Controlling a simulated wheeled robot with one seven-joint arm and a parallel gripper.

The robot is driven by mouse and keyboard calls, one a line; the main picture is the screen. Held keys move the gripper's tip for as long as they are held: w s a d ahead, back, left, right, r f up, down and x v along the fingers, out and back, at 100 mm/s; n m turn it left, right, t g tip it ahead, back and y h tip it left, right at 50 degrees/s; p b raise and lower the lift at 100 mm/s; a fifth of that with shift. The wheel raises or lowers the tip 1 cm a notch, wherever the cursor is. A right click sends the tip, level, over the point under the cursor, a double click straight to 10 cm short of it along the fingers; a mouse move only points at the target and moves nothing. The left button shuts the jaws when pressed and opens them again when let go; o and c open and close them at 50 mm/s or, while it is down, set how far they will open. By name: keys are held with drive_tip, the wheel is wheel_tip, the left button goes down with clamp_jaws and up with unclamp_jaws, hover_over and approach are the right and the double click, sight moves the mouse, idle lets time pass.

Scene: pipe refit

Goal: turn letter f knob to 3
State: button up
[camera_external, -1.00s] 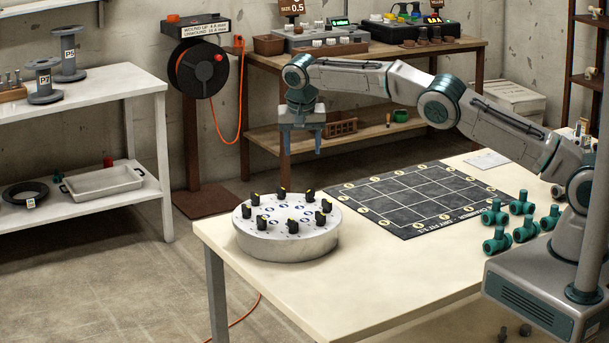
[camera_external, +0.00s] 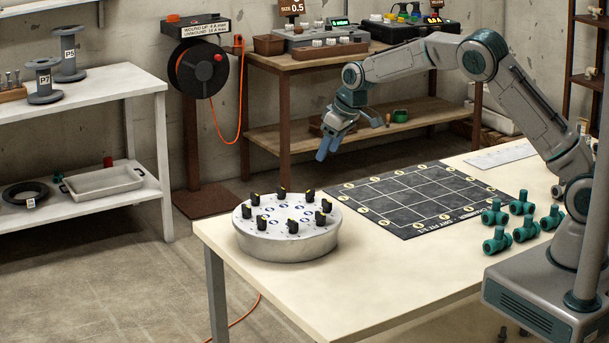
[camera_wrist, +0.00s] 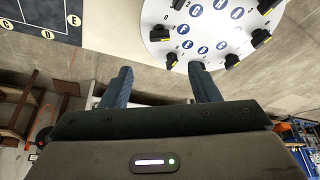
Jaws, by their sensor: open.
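A round white dial plate (camera_external: 288,247) with several black knobs around its rim sits on the near-left corner of the table. It also shows at the upper right of the wrist view (camera_wrist: 208,28), with blue letter discs. A disc that looks like letter F (camera_wrist: 187,44) is near the plate's lower left there. Black knobs (camera_wrist: 160,33) stand at the rim near it; I cannot tell for certain which belongs to F or its setting. My gripper (camera_external: 327,152) is open, empty and tilted, in the air above and behind the plate. Its fingers (camera_wrist: 160,82) touch nothing.
A black grid mat (camera_external: 425,198) with lettered circles lies right of the plate. Several green pipe fittings (camera_external: 520,233) stand at the table's right. A bench (camera_external: 370,55) with devices and a cable reel (camera_external: 203,70) are behind. The table's front (camera_external: 340,290) is clear.

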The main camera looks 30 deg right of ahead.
sight(311, 189)
drive_tip(key=p+x, duration=0.3)
drive_tip(key=x, duration=0.9)
drive_tip(key=shift+w+a+f, duration=0.1)
drive_tip(key=shift+f, duration=0.2)
drive_tip(key=c, duration=1)
